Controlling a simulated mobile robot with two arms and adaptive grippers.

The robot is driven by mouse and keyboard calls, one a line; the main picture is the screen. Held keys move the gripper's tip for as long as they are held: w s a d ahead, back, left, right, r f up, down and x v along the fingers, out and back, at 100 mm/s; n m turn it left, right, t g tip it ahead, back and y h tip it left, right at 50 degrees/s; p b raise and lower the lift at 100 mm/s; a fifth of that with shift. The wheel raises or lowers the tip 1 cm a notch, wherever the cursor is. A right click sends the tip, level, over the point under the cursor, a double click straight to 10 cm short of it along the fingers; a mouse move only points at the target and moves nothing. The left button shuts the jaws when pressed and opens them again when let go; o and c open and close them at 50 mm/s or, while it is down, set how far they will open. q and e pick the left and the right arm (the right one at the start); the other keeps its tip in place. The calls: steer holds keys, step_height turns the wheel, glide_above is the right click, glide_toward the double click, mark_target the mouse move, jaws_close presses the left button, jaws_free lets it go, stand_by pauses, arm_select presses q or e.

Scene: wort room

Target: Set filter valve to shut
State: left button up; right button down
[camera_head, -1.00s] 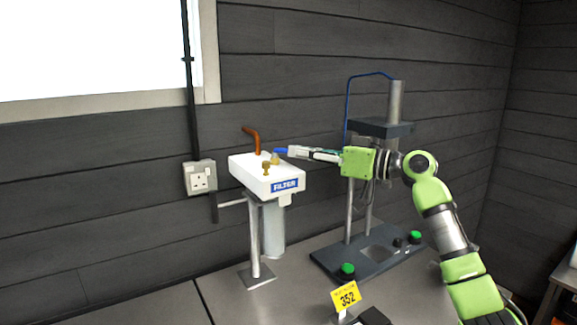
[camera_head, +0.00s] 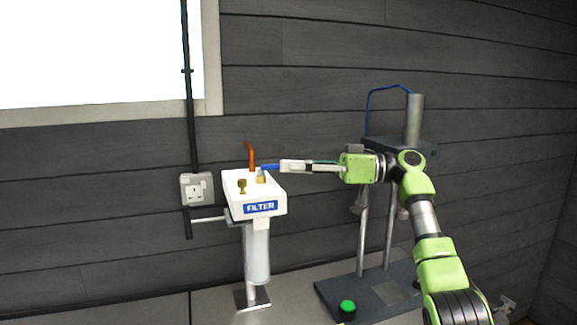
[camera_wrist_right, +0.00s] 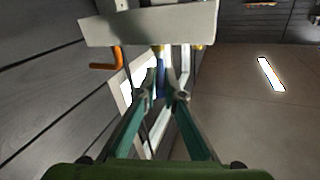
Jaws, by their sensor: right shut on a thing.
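The white filter head (camera_head: 238,205) with its blue FILTER label (camera_head: 261,207) is mounted at the wall, a clear cylinder (camera_head: 257,255) hanging below it. On its top is the filter valve, a blue lever (camera_head: 269,168) on a brass body, pointing right. My right gripper (camera_head: 282,166) reaches in from the right and is shut on the lever's outer end. In the right wrist view the blue lever (camera_wrist_right: 161,77) shows between the fingertips (camera_wrist_right: 165,96); the fingers hide part of it. My left gripper is in neither view.
A brass knob (camera_head: 242,186) and an orange bent pipe (camera_head: 251,155) stand on the filter head close to the valve. A dark stand (camera_head: 415,150) with a post and green button (camera_head: 347,306) is behind and below my right arm. A wall socket (camera_head: 196,188) is at left.

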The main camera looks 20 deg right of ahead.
steer(key=shift+w+a+f, duration=0.1)
steer(key=shift+a+f, duration=0.1)
steer(key=shift+f, duration=0.1)
steer(key=c, duration=2.3)
jaws_free()
steer(key=shift+c, duration=0.2)
steer(key=shift+o, duration=0.9)
steer(key=shift+w+a+r, duration=0.1)
steer(key=shift+w+a, duration=0.1)
steer(key=shift+a, duration=0.05)
steer(key=v, duration=0.7)
steer(key=shift+d, duration=0.25)
